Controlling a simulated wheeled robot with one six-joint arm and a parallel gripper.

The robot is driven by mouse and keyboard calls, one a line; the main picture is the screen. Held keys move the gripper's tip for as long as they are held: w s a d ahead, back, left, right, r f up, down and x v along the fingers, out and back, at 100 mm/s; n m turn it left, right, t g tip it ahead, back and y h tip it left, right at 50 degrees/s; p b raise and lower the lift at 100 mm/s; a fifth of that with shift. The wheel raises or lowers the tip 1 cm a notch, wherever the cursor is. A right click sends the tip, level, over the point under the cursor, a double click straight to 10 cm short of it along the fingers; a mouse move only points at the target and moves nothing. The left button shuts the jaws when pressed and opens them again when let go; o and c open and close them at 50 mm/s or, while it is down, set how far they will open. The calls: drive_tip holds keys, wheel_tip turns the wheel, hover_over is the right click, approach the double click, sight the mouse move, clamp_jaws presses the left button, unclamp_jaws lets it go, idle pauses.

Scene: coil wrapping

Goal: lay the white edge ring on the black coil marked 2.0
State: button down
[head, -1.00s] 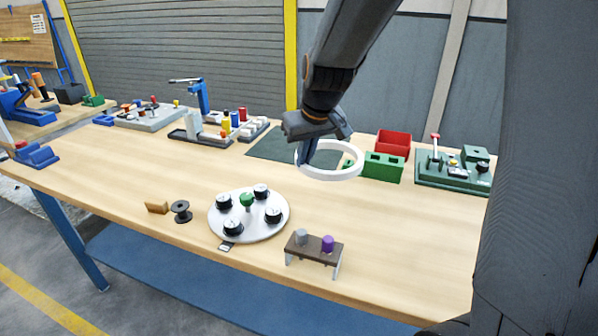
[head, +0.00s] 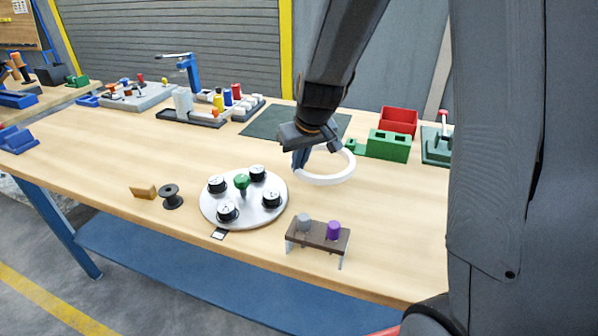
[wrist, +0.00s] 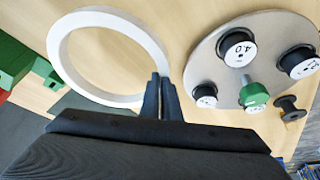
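The white edge ring (head: 325,181) is held in the air above the table, right of and beyond the round plate. My gripper (head: 300,160) is shut on the ring's rim, as the wrist view also shows (wrist: 160,82). Black coils with white marked tops stand on the plate: front left (head: 227,212), right (head: 271,199), back (head: 257,174) and left (head: 216,186). In the wrist view one coil (wrist: 240,48) seems to read 4.0. I cannot make out which coil reads 2.0. The ring is apart from all coils.
The grey round plate (head: 207,208) has a green knob (head: 241,181) in its middle. A brown stand (head: 318,238) with grey and purple plugs is at the front edge. A black spool (head: 171,197) lies left. Green (head: 388,146) and red bins (head: 398,122) stand behind.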

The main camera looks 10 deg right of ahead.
sight(299, 173)
drive_tip(key=shift+f, duration=1.7)
drive_tip(key=shift+f+b, duration=0.15)
drive_tip(key=shift+b, duration=0.25)
drive_tip(key=c, duration=2)
unclamp_jaws()
